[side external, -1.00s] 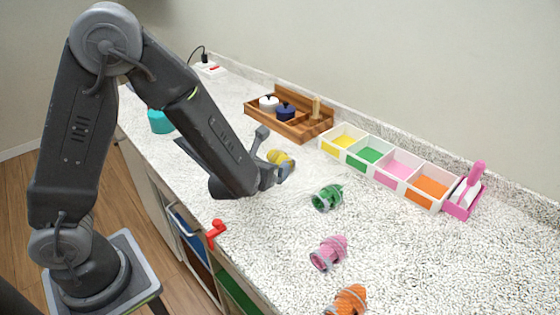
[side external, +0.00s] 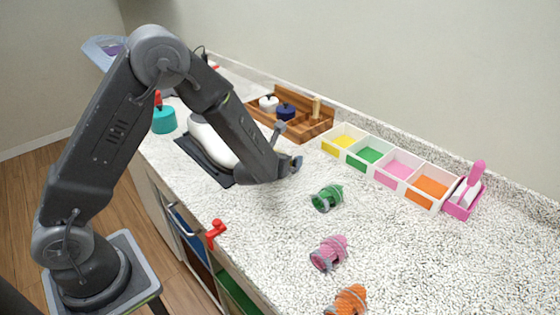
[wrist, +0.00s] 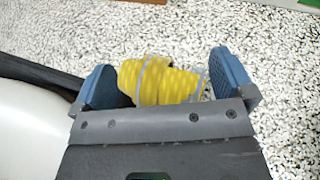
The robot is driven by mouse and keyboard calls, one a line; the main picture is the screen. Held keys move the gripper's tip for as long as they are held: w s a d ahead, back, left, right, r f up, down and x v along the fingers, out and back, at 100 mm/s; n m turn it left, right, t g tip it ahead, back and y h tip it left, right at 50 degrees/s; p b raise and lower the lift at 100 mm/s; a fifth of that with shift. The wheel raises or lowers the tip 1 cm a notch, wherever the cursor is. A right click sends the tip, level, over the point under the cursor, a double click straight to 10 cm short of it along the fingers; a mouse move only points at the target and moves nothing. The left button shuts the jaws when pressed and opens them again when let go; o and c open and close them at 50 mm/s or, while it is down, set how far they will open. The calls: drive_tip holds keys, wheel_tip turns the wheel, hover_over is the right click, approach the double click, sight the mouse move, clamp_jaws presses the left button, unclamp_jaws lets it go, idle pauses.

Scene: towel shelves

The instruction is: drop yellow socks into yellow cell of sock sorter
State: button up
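The rolled yellow socks (wrist: 165,82), with a grey band, lie between the two blue finger pads of my gripper (wrist: 164,72) in the wrist view. The fingers stand wide apart on either side of the socks, so the gripper looks open around them; contact with the pads is unclear. In the side view my gripper (side external: 291,164) is low over the counter and hides most or all of the socks. The white sock sorter (side external: 379,161) stands by the wall to the right, with its yellow cell (side external: 344,142) at the left end, nearest my gripper.
Green socks (side external: 327,198), pink socks (side external: 329,253) and orange socks (side external: 347,300) lie on the counter. A wooden tray (side external: 318,122) with jars stands behind, and a pink-handled brush holder (side external: 466,197) stands right of the sorter. A teal container (side external: 164,120) is at the left.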

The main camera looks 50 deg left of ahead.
drive_tip(key=c, duration=0.7)
drive_tip(key=shift+o, duration=0.2)
drive_tip(key=shift+r, duration=0.45)
drive_tip(key=r, duration=0.4)
drive_tip(key=shift+s+a, duration=0.2)
drive_tip(key=shift+a, duration=0.15)
drive_tip(key=s+a+r, duration=0.2)
drive_tip(key=a, duration=0.1)
drive_tip(key=s+a+r, duration=0.2)
drive_tip(key=a, duration=0.1)
drive_tip(key=s+a+r, duration=0.2)
drive_tip(key=shift+a, duration=0.4)
drive_tip(key=shift+w+d+f+m+t+h, duration=0.2)
drive_tip(key=shift+w+d+f+m+h, duration=0.65)
drive_tip(key=shift+w+d, duration=2.45)
drive_tip(key=shift+w+d+f+m+t+h, duration=0.2)
drive_tip(key=shift+w+d+f+m+h, duration=1.2)
drive_tip(key=shift+w, duration=3.25)
drive_tip(key=shift+w+d+f+m+t+h, duration=0.1)
drive_tip(key=shift+w+d+f+t+h, duration=0.4)
drive_tip(key=shift+w+d, duration=3.05)
